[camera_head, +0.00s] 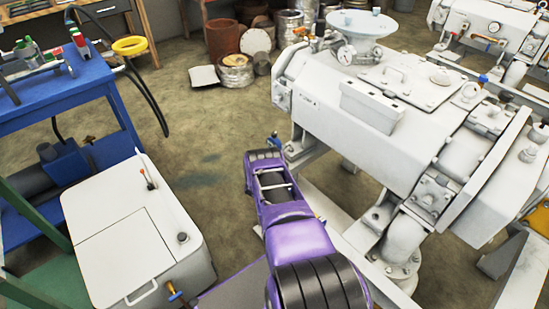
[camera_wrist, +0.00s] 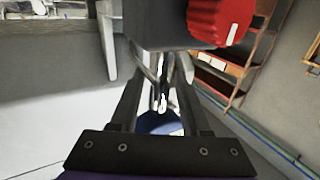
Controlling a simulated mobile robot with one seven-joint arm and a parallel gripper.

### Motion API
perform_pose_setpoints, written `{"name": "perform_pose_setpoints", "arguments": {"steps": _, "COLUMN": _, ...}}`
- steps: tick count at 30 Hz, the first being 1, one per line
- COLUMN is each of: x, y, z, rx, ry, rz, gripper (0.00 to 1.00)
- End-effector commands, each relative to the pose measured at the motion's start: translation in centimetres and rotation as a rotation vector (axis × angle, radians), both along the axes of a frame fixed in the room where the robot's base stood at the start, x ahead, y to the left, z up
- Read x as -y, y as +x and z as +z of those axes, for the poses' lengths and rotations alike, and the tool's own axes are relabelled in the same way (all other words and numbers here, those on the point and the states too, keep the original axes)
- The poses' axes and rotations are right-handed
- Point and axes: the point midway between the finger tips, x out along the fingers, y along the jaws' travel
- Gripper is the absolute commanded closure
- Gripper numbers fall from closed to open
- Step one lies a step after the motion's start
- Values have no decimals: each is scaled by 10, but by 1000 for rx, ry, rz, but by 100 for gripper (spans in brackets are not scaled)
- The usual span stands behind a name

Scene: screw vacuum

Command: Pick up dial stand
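In the wrist view, a dark grey block with a red dial knob (camera_wrist: 222,20), which looks like the dial stand (camera_wrist: 160,22), fills the top middle. My gripper (camera_wrist: 162,75) reaches up to its lower edge with two dark fingers, one on each side of some thin bright metal pieces. The fingertips are partly hidden near the block. I cannot tell whether the fingers clamp it or only stand close to it. In the head view my purple arm hides the gripper, and I cannot make out the stand there.
In the head view, a blue workbench (camera_head: 60,95) with tools stands at the left, above a white box (camera_head: 140,240). A large white vacuum machine (camera_head: 380,120) stands right of my arm. Floor (camera_head: 200,130) between them is clear. Shelving (camera_wrist: 245,60) shows in the wrist view.

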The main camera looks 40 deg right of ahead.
Motion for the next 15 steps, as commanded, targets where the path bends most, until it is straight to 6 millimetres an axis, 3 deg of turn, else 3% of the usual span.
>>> {"name": "perform_pose_setpoints", "arguments": {"steps": 1, "x": 0, "y": 0, "z": 0, "rx": 0, "ry": 0, "rz": 0, "gripper": 65}}
{"name": "perform_pose_setpoints", "arguments": {"steps": 7, "x": 0, "y": 0, "z": 0, "rx": 1, "ry": -1, "rz": 0, "gripper": 100}}
{"name": "perform_pose_setpoints", "arguments": {"steps": 15, "x": 0, "y": 0, "z": 0, "rx": 1, "ry": -1, "rz": 0, "gripper": 100}}
